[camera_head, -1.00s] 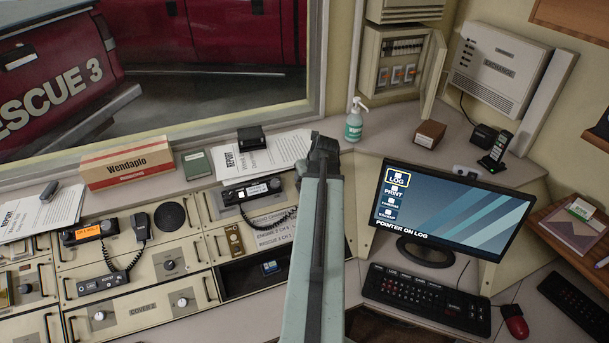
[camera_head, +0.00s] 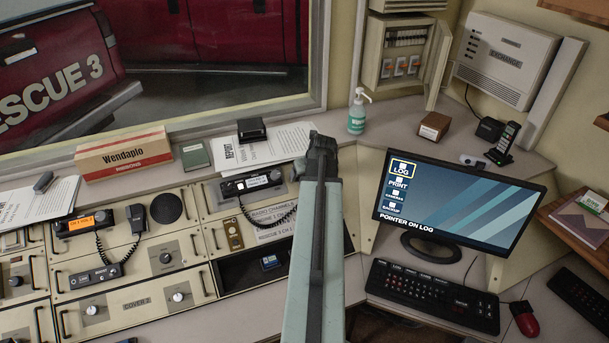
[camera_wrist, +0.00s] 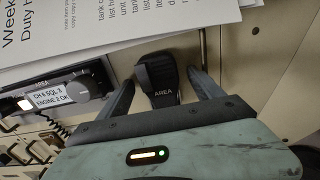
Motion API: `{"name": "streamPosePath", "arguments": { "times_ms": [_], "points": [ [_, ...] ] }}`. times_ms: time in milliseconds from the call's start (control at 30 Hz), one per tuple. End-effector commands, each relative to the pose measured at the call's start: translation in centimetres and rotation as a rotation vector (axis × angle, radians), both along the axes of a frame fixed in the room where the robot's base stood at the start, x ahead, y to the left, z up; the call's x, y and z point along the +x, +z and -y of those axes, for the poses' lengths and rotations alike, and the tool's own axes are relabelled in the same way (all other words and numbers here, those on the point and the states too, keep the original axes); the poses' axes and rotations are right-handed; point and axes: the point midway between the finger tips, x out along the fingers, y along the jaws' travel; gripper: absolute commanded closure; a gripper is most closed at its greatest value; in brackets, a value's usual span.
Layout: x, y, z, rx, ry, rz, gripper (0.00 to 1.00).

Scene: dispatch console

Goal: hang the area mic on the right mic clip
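The area mic (camera_wrist: 163,86) is dark, marked AREA, and lies between the two fingers of my gripper (camera_wrist: 161,76) in the wrist view. Narrow gaps seem to show on both sides, so the fingers look open around it. In the head view my gripper (camera_head: 322,145) is above the console's back part, right of the report sheets, and my arm hides the mic. The area radio (camera_head: 252,184) sits left of my arm, with a coiled cord (camera_head: 272,222) running toward it. I cannot make out the right mic clip.
Report sheets (camera_head: 262,147) lie close behind the mic, also large in the wrist view (camera_wrist: 120,25). A second mic (camera_head: 137,218) is beside the left radio (camera_head: 84,222).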

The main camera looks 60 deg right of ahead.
Motion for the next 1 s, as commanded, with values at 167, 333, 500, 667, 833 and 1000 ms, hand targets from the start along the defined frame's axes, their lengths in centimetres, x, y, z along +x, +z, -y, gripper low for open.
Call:
{"name": "streamPosePath", "arguments": {
  "times_ms": [167, 333, 500, 667, 833, 1000],
  "points": [
    [0.0, 0.0, 0.0, 0.0, 0.001, 0.0, 0.24],
    [-0.4, 1.2, -0.4, 0.0, 0.0, 0.0, 0.24],
    [-1.7, 4.0, -1.4, 0.0, 0.001, -0.001, 0.24],
    [-3.0, 6.5, -2.4, 0.001, 0.001, 0.001, 0.24],
    [-3.4, 6.7, -2.7, 0.0, 0.001, 0.0, 0.24],
    [-3.3, 6.5, -2.6, 0.0, 0.001, 0.0, 0.24]
  ]
}}
